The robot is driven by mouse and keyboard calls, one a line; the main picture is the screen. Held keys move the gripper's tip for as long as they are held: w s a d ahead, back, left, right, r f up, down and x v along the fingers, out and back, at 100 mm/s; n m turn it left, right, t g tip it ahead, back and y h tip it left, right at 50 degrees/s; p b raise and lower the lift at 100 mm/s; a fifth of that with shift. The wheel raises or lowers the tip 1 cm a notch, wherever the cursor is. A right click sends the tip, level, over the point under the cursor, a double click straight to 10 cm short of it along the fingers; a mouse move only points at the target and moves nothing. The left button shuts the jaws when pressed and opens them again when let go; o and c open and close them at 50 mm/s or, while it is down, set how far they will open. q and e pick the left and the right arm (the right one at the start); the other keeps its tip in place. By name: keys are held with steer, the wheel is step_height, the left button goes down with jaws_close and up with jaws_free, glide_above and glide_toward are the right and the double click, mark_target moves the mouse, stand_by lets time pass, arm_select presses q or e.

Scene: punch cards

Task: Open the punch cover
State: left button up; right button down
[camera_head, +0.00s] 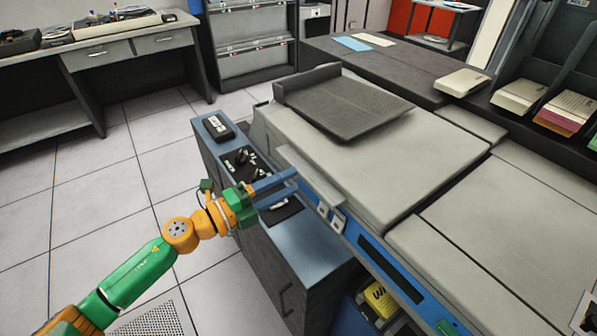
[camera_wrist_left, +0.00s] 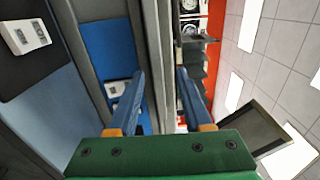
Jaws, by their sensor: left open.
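The punch cover (camera_head: 365,160) is a broad, pale grey, flat lid on top of the punch machine. It looks closed, lying level with the machine top. My left gripper (camera_head: 297,183) is at the cover's near left edge, above the blue front shelf. Its two blue fingers point toward the cover and are spread apart. In the left wrist view the open fingers (camera_wrist_left: 160,73) stand on either side of a long grey edge, with nothing clearly gripped. Whether they touch that edge cannot be told. My right gripper is not seen.
A dark ribbed tray (camera_head: 345,105) sits on the far part of the machine. A black box (camera_head: 217,127) stands on the blue shelf (camera_head: 300,240). Card stacks (camera_head: 520,96) lie at the right. The tiled floor (camera_head: 90,200) at the left is open.

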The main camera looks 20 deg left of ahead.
mark_target(300, 176)
arm_select(q)
steer(key=x, duration=0.3)
steer(key=shift+w+a+f, duration=0.1)
steer(key=shift+w+f, duration=0.1)
steer(key=shift+f, duration=0.05)
steer(key=shift+s, duration=0.15)
steer(key=shift+c, duration=0.6)
jaws_close()
steer(key=shift+r, duration=0.1)
